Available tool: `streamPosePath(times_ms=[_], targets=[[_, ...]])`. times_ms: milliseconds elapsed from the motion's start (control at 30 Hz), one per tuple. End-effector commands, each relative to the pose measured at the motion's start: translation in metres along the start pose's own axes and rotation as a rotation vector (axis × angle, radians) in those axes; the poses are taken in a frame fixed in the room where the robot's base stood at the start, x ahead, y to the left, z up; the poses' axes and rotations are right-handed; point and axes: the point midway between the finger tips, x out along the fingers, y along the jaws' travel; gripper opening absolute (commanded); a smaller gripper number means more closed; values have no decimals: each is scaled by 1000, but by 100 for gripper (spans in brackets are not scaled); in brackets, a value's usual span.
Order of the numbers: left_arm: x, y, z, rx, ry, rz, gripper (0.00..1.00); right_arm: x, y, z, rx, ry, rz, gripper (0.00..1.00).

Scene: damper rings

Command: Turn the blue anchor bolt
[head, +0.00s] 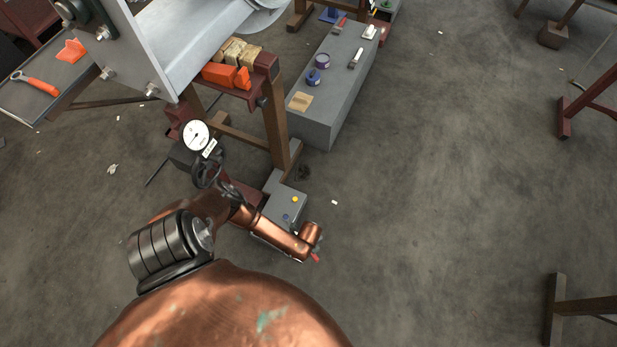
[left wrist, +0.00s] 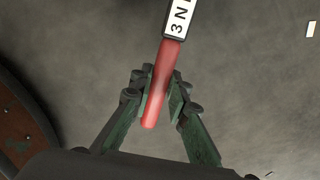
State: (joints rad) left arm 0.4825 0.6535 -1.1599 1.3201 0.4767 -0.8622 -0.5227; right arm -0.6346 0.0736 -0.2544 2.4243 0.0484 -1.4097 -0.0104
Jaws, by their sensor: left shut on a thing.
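A small blue bolt head (head: 286,217) sits on a grey block (head: 278,184) on the floor, with a yellow one (head: 295,199) beside it. My left gripper (left wrist: 160,92) is shut on a red handle (left wrist: 153,110) with a white lettered label at its upper end; only part of the lettering shows. The far end of this tool is outside the left wrist view. In the head view a bit of red (head: 316,258) shows below the end of my copper arm, right of the grey block; the fingers are hidden there. My right gripper is not in view.
A dial gauge (head: 196,135) and a black handwheel (head: 207,174) stand close behind my arm. A grey bench (head: 345,92) holds rings and labelled tools. A brown stand (head: 276,125) rises behind the block. The floor to the right is mostly clear.

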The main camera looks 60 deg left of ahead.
Motion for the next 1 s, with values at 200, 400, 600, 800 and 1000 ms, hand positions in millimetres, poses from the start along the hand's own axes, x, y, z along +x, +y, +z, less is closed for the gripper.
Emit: streamPosePath(times_ms=[200, 400, 600, 800, 1000], targets=[[7, 0, -1, 0, 0, 0, 0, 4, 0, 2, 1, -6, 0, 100], [8, -3, 0, -8, 0, -1, 0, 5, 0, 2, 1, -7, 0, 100], [9, -23, 3, -120, -1, 2, 0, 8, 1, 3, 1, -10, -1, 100], [9, -47, 8, -250, -4, 4, 0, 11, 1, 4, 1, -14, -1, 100], [8, -57, 11, -304, -5, 4, 0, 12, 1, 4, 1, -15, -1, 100]])
